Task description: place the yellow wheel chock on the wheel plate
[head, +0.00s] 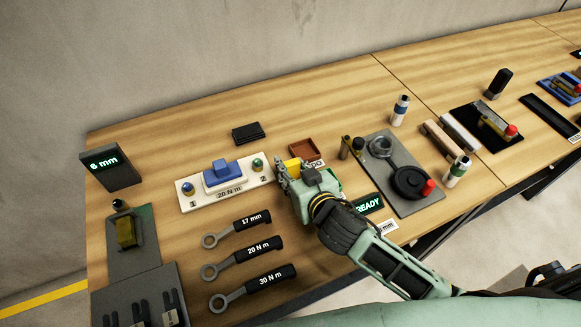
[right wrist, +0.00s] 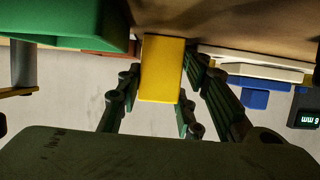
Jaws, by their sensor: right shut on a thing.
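The yellow wheel chock (head: 292,165) is between the fingers of my right gripper (head: 290,172), which is shut on it. In the right wrist view the chock (right wrist: 162,70) shows as a yellow block between the finger pads. The gripper partly hides it in the head view. A grey plate (head: 430,203) carrying a black round wheel (head: 411,182) with a red knob lies to the right of my gripper, apart from the chock. I take it for the wheel plate. My left gripper is not in view.
A white tray (head: 240,192) with a blue block is left of my gripper. A small brown-red tray (head: 305,149) stands just behind. A green box (head: 333,186), partly hidden, is beside the gripper. Several labelled wrenches (head: 265,247) lie in front.

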